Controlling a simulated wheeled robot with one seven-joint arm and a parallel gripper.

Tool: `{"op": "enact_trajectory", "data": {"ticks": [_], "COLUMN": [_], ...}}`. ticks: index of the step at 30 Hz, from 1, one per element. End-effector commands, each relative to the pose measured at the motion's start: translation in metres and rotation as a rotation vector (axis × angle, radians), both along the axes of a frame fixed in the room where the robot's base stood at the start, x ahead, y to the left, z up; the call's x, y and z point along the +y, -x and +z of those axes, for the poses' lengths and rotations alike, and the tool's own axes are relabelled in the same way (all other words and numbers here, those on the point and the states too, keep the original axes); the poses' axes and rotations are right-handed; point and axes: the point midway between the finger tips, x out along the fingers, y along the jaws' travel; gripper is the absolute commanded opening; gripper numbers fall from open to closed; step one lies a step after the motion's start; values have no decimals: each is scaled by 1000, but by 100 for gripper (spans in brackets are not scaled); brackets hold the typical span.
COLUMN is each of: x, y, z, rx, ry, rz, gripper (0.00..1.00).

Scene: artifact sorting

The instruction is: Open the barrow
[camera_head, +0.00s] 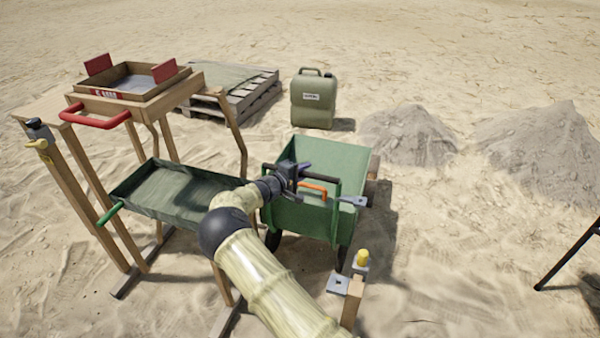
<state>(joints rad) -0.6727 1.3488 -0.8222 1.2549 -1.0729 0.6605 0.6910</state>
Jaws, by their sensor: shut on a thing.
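The green barrow (341,158) stands on the sand in the middle of the head view, its top open and its inside looking empty. An orange handle (317,187) shows on its near side. My gripper (298,184) is at the left end of this handle and seems shut on it; the fingertips are partly hidden. A dark bar frame runs at the barrow's near edge, close to my gripper. A grey plate (353,201) sticks out at the barrow's right front. The near panel looks upright.
A wooden stand with a sieve box (130,82), red handle (100,118) and dark green tray (180,195) is at left. A post with a yellow knob (362,257) stands in front. A jerrycan (313,100), pallet (240,95) and sand heaps (410,135) lie behind.

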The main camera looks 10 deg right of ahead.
Motion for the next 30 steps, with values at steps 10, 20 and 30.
{"op": "enact_trajectory", "data": {"ticks": [10, 20, 30], "x": [5, 17, 59], "y": [-3, 3, 40], "z": [4, 5, 17], "rx": [-5, -3, -3], "ry": [1, -1, 0], "rz": [15, 20, 17], "gripper": [41, 41, 41]}}
